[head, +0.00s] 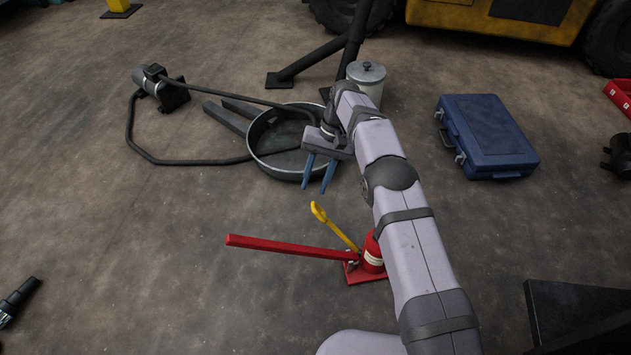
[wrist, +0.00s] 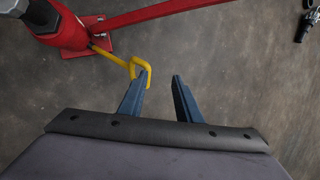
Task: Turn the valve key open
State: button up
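The yellow valve key (head: 336,228) sticks up at a slant from the base of a red bottle jack (head: 371,256) on the floor. It ends in a looped handle, which shows in the wrist view (wrist: 141,72) near the tip of the left finger. My gripper (head: 318,190) is open, its two blue fingers pointing down, and nothing is between them. It is above and beyond the key in the head view. In the wrist view my gripper (wrist: 162,76) has the loop overlapping its left fingertip; I cannot tell if they touch. My arm partly hides the jack in the head view.
A long red lever (head: 290,247) reaches left from the jack. A black drain pan (head: 262,160) with a hose lies behind my gripper. A blue case (head: 490,135) and a grey lidded can (head: 367,78) stand farther back.

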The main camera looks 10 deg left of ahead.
jog(key=s+a+r+n+t+b, duration=0.1)
jog(key=a+r+n+b, duration=0.1)
jog(key=a+r+b, duration=0.35)
jog(key=s+a+r+h, duration=0.1)
jog(key=s+r, duration=0.1)
jog(key=s, duration=0.4)
jog(key=s+d+f+n+t+h+b, duration=0.15)
jog(key=d+f+t+h, duration=0.25)
jog(key=d+f, duration=0.6)
jog(key=w+a+f+m+t+y, duration=0.1)
jog(key=w+a+t+y, duration=0.1)
jog(key=w+a+t, duration=0.1)
jog(key=shift+w+a+f+y, duration=0.25)
jog(key=shift+w+a+y, duration=0.2)
jog(key=shift+w, duration=0.65)
